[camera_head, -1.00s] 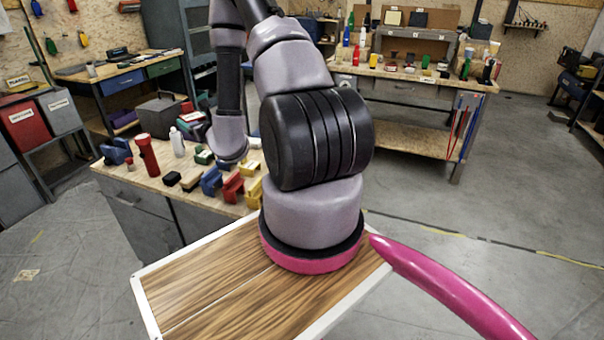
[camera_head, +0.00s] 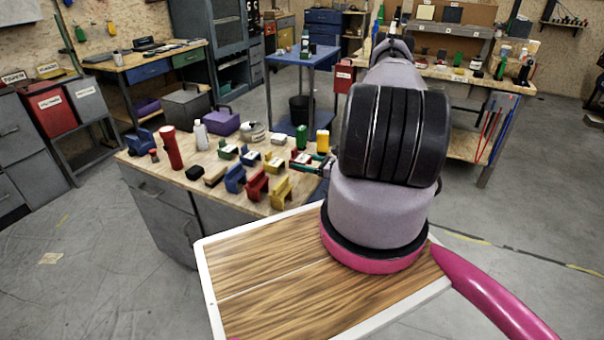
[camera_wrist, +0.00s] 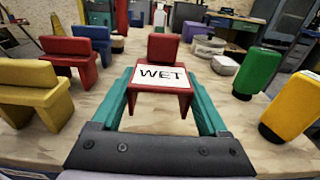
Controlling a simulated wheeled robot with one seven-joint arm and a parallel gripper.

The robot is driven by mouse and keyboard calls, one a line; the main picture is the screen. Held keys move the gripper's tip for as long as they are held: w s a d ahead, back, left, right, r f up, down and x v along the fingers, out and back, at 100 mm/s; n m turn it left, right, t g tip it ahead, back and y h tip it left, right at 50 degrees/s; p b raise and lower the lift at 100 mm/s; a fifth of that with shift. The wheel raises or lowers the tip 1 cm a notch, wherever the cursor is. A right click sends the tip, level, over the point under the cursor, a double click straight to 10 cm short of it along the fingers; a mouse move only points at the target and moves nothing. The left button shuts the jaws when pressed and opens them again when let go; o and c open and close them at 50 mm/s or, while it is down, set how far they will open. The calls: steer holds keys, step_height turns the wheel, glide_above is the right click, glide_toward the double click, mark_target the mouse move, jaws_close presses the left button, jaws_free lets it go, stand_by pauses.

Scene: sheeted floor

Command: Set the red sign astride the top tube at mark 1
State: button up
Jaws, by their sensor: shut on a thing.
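The red sign (camera_wrist: 163,48) is a chair-shaped block with a white plate reading WET. It stands upright between the teal fingers of my gripper (camera_wrist: 160,82), which is shut on it, one finger on each side. In the head view my gripper (camera_head: 308,166) is at the right end of the bench top, partly hidden by my arm. I cannot tell whether the sign's legs touch the bench. I cannot make out the top tube or mark 1 in either view.
The wooden bench (camera_head: 150,178) holds other signs: yellow (camera_wrist: 30,92), another red (camera_wrist: 70,58) and blue (camera_wrist: 92,44), left of my gripper. A green bottle (camera_wrist: 257,73) and yellow bottle (camera_wrist: 295,105) stand close on the right.

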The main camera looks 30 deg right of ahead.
mark_target(302, 178)
steer(key=shift+a+f, duration=0.1)
steer(key=shift+f, duration=2.25)
steer(key=shift+f, duration=0.1)
steer(key=o, duration=1.4)
steer(key=shift+c, duration=0.2)
